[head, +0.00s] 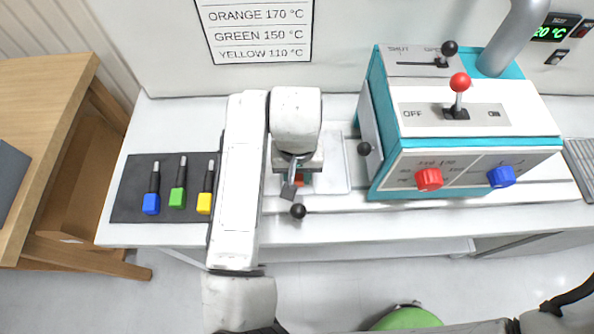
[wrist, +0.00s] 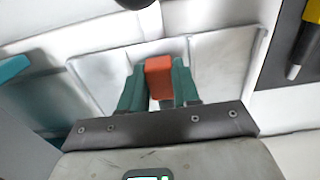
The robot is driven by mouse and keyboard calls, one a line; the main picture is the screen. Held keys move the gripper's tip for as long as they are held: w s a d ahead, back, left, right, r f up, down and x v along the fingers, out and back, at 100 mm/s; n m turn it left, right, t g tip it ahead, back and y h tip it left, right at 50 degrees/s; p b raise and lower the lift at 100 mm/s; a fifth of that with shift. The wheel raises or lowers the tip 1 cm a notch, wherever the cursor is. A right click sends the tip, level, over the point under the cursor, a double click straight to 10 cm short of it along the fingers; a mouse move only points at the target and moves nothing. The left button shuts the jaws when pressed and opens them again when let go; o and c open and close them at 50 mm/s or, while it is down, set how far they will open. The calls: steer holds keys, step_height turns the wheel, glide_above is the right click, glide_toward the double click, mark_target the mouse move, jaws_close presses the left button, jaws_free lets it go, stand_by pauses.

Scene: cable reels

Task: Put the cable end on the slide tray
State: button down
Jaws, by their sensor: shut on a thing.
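The orange cable end (wrist: 159,72) is a small block held between the two teal fingers of my gripper (wrist: 160,88) in the wrist view. In the head view my gripper (head: 298,182) is mostly hidden under my arm, with a bit of orange showing beside it. The slide tray (head: 335,165) is a pale, shallow, rimmed plate left of the teal machine; it also shows in the wrist view (wrist: 222,58). The cable end is over the tray; I cannot tell whether it touches it.
A teal and white machine (head: 455,130) with levers and knobs stands at the right. A black ball knob (head: 298,211) is at the tray's front. A dark mat (head: 130,190) at the left holds blue (head: 151,204), green (head: 177,198) and yellow (head: 204,204) cable ends.

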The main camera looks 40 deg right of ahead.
steer(key=shift+f, duration=0.45)
steer(key=c, duration=0.7)
jaws_free()
steer(key=shift+r, duration=0.1)
steer(key=shift+c, duration=0.2)
step_height(320, 180, up, 22)
steer(key=p, duration=0.5)
steer(key=shift+a, duration=0.1)
